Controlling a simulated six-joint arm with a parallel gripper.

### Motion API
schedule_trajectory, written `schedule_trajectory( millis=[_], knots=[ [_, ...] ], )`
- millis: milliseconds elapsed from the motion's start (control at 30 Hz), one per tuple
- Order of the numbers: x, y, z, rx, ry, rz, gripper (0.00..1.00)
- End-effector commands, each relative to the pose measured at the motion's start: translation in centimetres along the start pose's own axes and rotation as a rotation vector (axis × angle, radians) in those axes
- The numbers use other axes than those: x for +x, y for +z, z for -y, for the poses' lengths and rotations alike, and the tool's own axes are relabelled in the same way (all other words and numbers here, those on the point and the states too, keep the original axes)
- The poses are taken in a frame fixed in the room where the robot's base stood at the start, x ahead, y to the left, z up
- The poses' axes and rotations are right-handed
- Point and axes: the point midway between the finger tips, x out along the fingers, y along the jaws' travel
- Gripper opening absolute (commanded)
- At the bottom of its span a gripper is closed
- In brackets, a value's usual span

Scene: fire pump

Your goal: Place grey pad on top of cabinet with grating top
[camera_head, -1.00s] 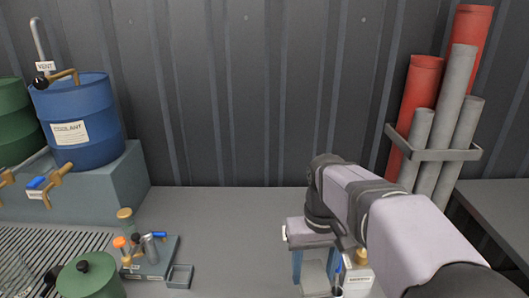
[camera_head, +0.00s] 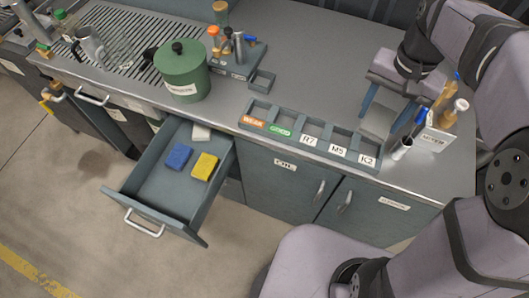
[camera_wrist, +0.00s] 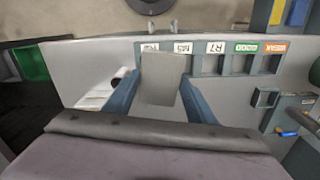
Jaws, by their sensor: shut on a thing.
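My gripper (camera_head: 376,112) is shut on a flat grey pad (camera_head: 381,119), held between its two blue fingers over the right part of the bench top. In the wrist view the pad (camera_wrist: 163,80) sits between the fingers; whether it touches the bench cannot be told. The grating top (camera_head: 112,36) is the slatted area at the left of the bench. A metal mug, a clear glass vessel and a green lidded pot (camera_head: 182,75) stand on or beside it. Its right half is partly covered by the pot.
An open drawer (camera_head: 155,203) holds blue, yellow and pale pads. A labelled tray (camera_head: 310,135) lies along the front edge. A holder with bottles and a brush (camera_head: 430,135) stands right of my gripper. The middle back of the bench is clear.

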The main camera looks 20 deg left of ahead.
Motion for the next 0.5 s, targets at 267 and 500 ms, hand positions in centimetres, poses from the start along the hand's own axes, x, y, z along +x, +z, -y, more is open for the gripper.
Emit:
schedule_trajectory(
  millis=[267,500],
  knots=[
    [4.5,4.6,7.7,0.230,0.001,0.001,0.30],
    [7.8,9.8,13.1,0.443,0.001,0.001,0.30]
  ],
)
